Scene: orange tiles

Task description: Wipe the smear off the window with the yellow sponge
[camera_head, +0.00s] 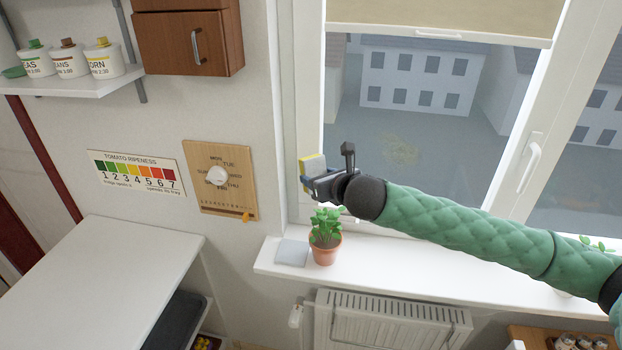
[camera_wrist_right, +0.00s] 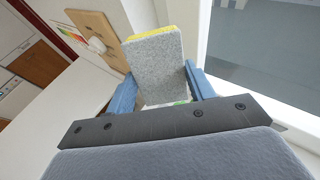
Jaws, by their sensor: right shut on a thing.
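The yellow sponge (camera_head: 312,166) is in my right gripper (camera_head: 318,182), near the left frame of the window (camera_head: 440,120). In the right wrist view the sponge (camera_wrist_right: 154,68) stands between the two blue fingers of the gripper (camera_wrist_right: 160,88), its grey face toward the camera and a yellow edge at the top. A faint yellowish smear (camera_head: 400,150) shows on the lower middle of the pane. The sponge is to the left of the smear. I cannot tell whether the sponge touches the window frame. My left gripper is not in view.
A potted plant (camera_head: 325,236) and a grey flat square (camera_head: 291,252) stand on the white windowsill (camera_head: 400,270) below my right arm. A window handle (camera_head: 530,165) is at the right. A wooden dial board (camera_head: 221,180) hangs on the wall left of the window. A blind (camera_head: 440,20) covers the window's top.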

